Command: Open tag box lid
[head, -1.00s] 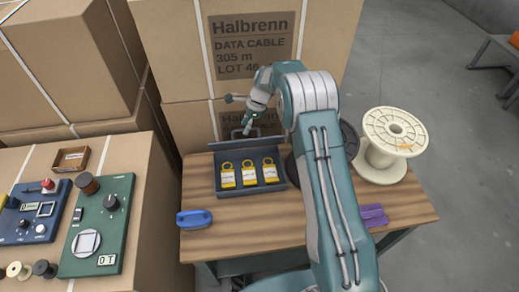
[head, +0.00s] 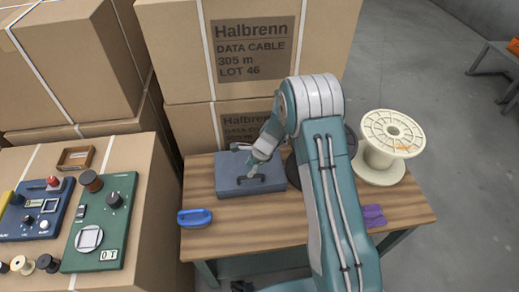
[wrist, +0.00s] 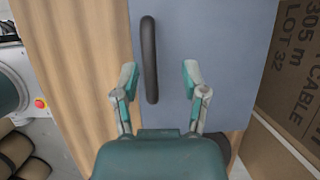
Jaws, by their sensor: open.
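The tag box is a flat blue-grey case on the wooden table, with its lid (head: 232,170) lying shut in the head view. Its contents are hidden. A dark bar handle (head: 252,181) is on the lid near the front edge. My gripper (head: 255,170) is over the lid, close to the handle. In the wrist view the lid (wrist: 225,50) fills the right half, and the handle (wrist: 150,60) runs lengthwise between the two open fingers of my gripper (wrist: 159,76), nearer the left finger. The gripper holds nothing. I cannot tell whether it touches the handle.
A blue-handled object (head: 195,217) lies at the table's front left, and purple cloth-like items (head: 374,215) at the right. A cream spool (head: 391,140) stands at the back right, beside a dark spool partly behind my arm. Cartons (head: 240,50) rise behind the table. The table front (head: 250,232) is clear.

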